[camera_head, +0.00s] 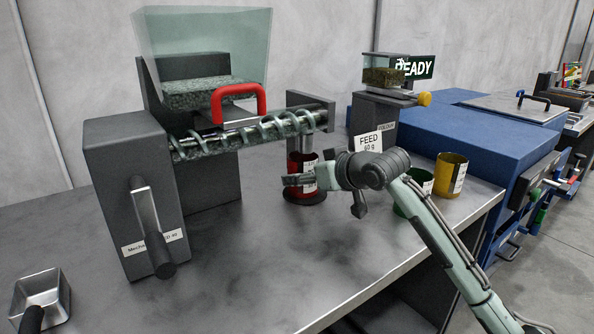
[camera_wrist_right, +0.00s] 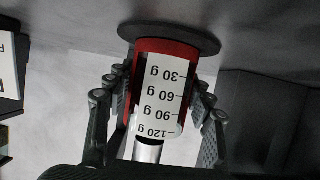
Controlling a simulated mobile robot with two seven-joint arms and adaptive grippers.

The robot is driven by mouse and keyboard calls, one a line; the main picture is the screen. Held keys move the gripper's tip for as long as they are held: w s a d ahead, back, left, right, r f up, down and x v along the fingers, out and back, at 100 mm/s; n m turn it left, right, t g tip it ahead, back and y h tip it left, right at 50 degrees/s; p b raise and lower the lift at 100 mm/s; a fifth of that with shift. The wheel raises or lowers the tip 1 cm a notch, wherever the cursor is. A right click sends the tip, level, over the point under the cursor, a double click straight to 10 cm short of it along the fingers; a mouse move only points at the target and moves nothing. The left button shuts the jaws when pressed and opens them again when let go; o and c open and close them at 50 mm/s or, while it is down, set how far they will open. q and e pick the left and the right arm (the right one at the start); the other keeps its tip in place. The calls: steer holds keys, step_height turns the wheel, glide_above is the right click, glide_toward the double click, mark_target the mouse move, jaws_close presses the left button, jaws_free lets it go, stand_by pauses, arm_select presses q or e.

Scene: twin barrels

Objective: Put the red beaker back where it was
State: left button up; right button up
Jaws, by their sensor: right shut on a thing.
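The red beaker (camera_head: 306,163) stands upright on a dark round base (camera_head: 304,197) below the outlet end of the screw feeder (camera_head: 250,130). In the right wrist view the red beaker (camera_wrist_right: 185,60) shows a white gram scale, upside down in the picture, with the dark round base (camera_wrist_right: 168,36) against its bottom. My right gripper (camera_head: 303,181) reaches in from the right and is shut on the beaker; its fingers (camera_wrist_right: 160,85) lie on either side. Part of the beaker is hidden behind my gripper. My left gripper is not in view.
A green beaker (camera_head: 413,190), partly behind my right arm, and a yellow beaker (camera_head: 452,175) stand at the bench's right side. A FEED 60 g card (camera_head: 369,141) is behind them. The feeder has a crank (camera_head: 148,215).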

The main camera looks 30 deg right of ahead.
steer(key=shift+d+f, duration=0.15)
steer(key=shift+s+r, duration=0.2)
steer(key=shift+s, duration=0.15)
steer(key=shift+f, duration=0.1)
steer(key=o, duration=1.2)
steer(key=v, duration=1.2)
